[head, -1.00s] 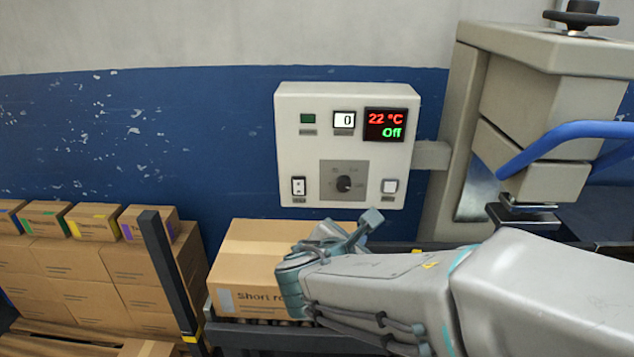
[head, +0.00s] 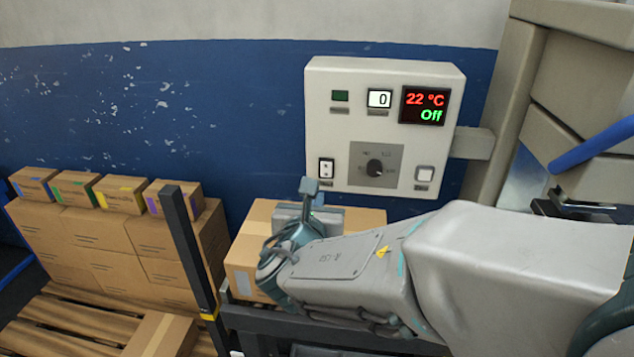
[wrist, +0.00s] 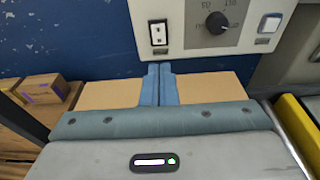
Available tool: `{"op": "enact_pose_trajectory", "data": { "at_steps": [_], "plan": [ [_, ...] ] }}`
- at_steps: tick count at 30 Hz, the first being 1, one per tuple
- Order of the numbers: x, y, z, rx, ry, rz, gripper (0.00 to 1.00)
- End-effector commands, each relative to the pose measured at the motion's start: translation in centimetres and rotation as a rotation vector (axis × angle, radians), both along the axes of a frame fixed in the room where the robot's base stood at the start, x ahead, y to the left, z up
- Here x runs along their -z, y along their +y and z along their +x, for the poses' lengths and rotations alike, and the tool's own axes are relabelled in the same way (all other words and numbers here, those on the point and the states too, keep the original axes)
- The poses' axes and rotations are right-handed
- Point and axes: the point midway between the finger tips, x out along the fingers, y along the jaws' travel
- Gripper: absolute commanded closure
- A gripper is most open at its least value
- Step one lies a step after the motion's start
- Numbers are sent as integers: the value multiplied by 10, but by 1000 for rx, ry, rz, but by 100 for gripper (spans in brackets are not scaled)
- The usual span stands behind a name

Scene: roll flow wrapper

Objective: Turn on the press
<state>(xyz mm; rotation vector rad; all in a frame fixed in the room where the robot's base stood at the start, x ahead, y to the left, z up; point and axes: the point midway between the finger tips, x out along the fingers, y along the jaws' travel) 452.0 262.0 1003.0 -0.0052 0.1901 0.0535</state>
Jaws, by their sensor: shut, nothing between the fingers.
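A black dial (head: 375,168) sits at the panel's lower middle. A white rocker switch (head: 326,168) is at lower left and a white square button (head: 424,174) at lower right. My gripper (head: 310,186) is shut and empty, just below and left of the rocker switch in the head view. In the wrist view the shut fingers (wrist: 158,72) point up towards the rocker switch (wrist: 158,33), apart from it.
A cardboard box (head: 256,222) lies on the conveyor behind my gripper. A dark upright post (head: 188,250) and stacked cartons (head: 100,245) stand at left. The grey press body (head: 580,90) with a blue handle (head: 595,145) is at right.

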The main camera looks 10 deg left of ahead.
Motion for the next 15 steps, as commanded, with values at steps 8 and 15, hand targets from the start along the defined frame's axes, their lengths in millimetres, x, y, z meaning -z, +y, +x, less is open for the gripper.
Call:
{"op": "enact_pose_trajectory", "data": {
  "at_steps": [8,15],
  "plan": [
    [12,4,51,-1,3,-2,100],
    [17,7,99,-1,1,0,100]
  ]
}}
